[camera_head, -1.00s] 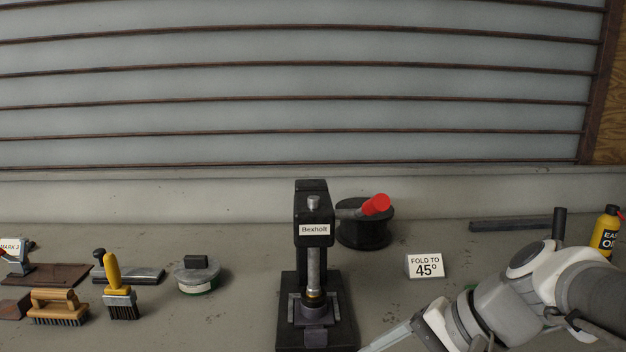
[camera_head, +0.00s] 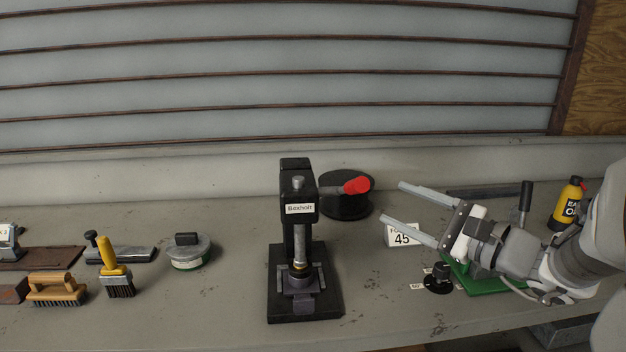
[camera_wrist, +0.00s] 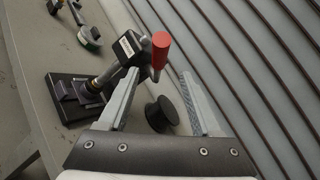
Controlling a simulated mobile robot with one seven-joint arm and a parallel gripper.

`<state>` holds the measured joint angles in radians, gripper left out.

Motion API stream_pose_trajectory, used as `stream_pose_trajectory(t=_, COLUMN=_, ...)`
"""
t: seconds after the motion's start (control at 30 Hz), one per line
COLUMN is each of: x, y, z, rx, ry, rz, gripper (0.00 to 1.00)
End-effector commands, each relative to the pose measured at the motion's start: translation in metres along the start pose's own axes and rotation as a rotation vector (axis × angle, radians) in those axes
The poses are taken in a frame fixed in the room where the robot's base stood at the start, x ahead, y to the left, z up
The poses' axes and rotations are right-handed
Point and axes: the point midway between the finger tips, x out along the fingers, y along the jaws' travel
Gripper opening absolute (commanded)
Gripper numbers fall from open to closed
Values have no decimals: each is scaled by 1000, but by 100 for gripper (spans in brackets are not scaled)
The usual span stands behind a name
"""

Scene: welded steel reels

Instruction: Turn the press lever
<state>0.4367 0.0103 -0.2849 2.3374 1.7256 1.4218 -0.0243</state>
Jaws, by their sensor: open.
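The black press (camera_head: 297,240), labelled Bexholt, stands upright on the bench near the middle of the head view. Its lever (camera_head: 356,185) has a red grip and sticks out to the right from the press head. My gripper (camera_head: 391,201) is open and empty, to the right of the lever and apart from it, with its fingers pointing left. The press (camera_wrist: 85,95) is partly hidden by the left finger there.
A black reel (camera_head: 347,207) sits behind the lever. A fold-to-45 sign (camera_head: 402,236) is below my fingers. A black knob (camera_head: 438,280) and a green board (camera_head: 490,284) lie under my gripper. Brushes (camera_head: 117,272) and a round tin (camera_head: 188,252) are left of the press.

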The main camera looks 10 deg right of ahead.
Motion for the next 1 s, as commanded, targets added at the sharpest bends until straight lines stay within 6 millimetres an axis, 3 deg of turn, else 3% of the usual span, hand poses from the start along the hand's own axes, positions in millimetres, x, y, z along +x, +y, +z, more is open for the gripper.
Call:
stream_pose_trajectory(t=0.3, x=72, y=1, z=1, rx=0, ry=-2, rz=6, gripper=66)
stream_pose_trajectory(t=0.53, x=116, y=2, z=1, rx=0, ry=-2, rz=4, gripper=66)
stream_pose_trajectory(t=0.73, x=135, y=1, z=0, rx=-1, ry=-1, rz=3, gripper=66)
stream_pose_trajectory(t=1.0, x=139, y=1, z=0, rx=-1, ry=1, rz=2, gripper=66)
